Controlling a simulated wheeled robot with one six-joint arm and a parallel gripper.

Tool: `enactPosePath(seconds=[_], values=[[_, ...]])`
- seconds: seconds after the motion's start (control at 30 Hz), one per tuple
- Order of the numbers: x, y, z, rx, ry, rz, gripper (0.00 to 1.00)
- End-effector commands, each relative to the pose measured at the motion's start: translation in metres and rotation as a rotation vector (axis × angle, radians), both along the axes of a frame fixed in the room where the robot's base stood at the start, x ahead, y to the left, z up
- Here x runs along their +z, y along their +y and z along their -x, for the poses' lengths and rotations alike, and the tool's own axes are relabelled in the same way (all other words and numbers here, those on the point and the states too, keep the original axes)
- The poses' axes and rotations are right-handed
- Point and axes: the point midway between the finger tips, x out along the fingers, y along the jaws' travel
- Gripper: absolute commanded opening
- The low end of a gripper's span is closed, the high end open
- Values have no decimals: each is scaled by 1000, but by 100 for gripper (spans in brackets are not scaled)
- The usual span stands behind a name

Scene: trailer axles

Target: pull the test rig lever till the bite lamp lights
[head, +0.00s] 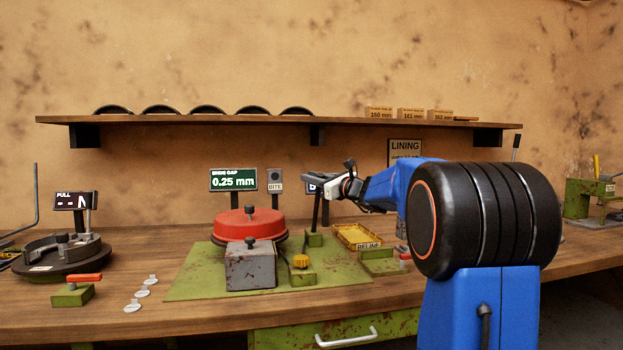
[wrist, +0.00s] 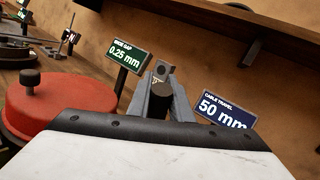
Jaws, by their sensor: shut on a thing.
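My gripper (head: 325,186) is shut on the top of the dark test rig lever (head: 316,212). In the wrist view the lever's black end (wrist: 160,103) sits between the two grey fingers. The lever stands nearly upright from a green block on the green plate. The bite lamp (head: 275,174) is a small panel behind the red drum, and it looks dark and unlit. It also shows just beyond the fingers in the wrist view (wrist: 163,69). A green display (head: 233,180) reads 0.25 mm. A blue display (wrist: 224,108) reads cable travel 50 mm.
The red drum (head: 249,225) and a grey block (head: 250,267) stand left of the lever. A yellow tray (head: 357,236) lies to its right. A shelf (head: 350,121) with boxes runs above. The wooden bench (head: 200,310) is mostly clear along its front.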

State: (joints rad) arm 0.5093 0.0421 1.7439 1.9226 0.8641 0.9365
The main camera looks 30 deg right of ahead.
Motion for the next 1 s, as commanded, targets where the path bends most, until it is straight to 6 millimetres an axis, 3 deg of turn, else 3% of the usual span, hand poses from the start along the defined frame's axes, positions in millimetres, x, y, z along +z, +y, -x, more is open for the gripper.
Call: enactPosePath(seconds=[0.07,0.1,0.17,0.57,0.77,1.0], values=[[0,0,0,0,1,0,0],[0,0,0,0,1,0,23],[0,0,0,0,1,0,37],[0,-2,5,-1,1,0,37],[-3,-10,32,-3,0,0,37],[-9,-25,77,-4,0,0,37]])
